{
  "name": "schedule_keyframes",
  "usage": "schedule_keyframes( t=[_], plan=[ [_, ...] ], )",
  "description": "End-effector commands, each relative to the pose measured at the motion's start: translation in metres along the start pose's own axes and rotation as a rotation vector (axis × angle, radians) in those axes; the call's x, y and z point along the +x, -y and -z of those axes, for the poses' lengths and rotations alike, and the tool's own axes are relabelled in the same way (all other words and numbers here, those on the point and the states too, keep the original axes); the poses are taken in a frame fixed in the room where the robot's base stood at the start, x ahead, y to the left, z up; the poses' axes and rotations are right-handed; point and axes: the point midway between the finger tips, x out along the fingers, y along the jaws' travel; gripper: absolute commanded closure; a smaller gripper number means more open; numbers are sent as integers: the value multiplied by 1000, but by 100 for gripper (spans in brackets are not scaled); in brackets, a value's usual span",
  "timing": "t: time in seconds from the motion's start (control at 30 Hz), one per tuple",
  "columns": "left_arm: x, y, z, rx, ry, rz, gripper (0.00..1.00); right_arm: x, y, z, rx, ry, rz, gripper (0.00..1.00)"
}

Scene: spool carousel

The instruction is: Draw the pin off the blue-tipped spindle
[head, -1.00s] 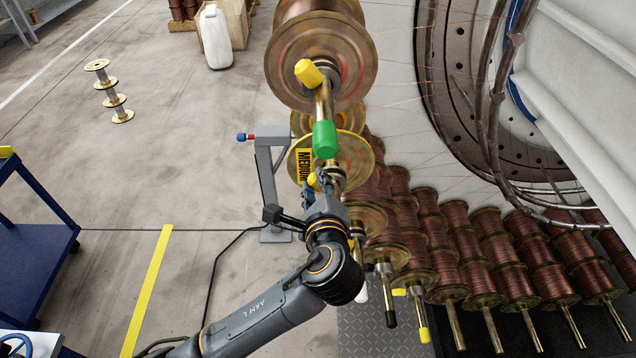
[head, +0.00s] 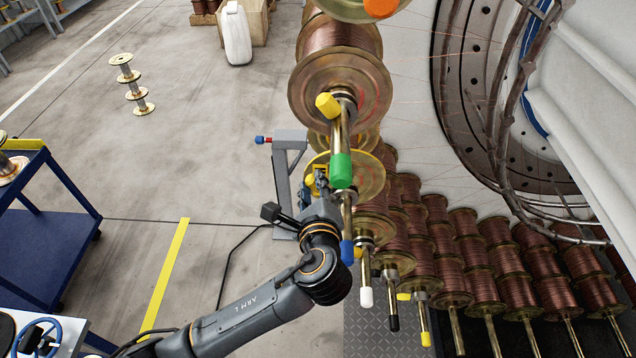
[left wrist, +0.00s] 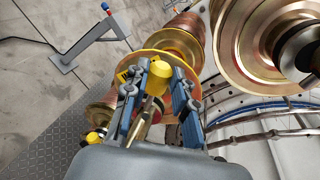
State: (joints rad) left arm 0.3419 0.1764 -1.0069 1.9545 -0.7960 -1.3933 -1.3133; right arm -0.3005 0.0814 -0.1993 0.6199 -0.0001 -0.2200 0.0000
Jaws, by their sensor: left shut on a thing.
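The blue-tipped spindle (head: 347,252) points toward me from a copper spool in the head view, just right of my left gripper. My left gripper (head: 320,180) is beside this spindle. In the left wrist view my left gripper (left wrist: 157,92) has its two blue fingers on either side of the yellow head of a pin (left wrist: 158,72) and is shut on it. The pin's yellow head also shows at the fingers in the head view (head: 310,182). The fingers hide part of the pin, so I cannot tell whether its shank is clear of the spindle. My right gripper is not in view.
A green-tipped spindle (head: 341,170) with a yellow-headed pin (head: 328,105) is just above. White-tipped (head: 366,297) and black-tipped (head: 394,323) spindles are below right. A grey stand (head: 283,185) is left of the gripper. Open floor lies farther left, before a blue cart (head: 40,240).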

Motion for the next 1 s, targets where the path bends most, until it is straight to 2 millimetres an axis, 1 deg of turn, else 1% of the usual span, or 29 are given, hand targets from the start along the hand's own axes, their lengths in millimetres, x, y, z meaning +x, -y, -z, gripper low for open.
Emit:
schedule_keyframes(
  t=[0.03,0.2,0.67,0.77,0.9,1.0],
  plan=[
    [-1,2,-6,6,2,-1,100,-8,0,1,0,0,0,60],
    [-2,2,-14,22,7,-3,100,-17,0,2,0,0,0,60],
    [-2,0,-16,27,8,-3,100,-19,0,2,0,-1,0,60],
    [-1,-5,-23,29,9,-4,100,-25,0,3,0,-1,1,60],
    [0,-17,-35,30,9,-4,100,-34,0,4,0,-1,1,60],
    [2,-27,-42,29,9,-4,100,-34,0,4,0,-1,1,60]
  ],
)
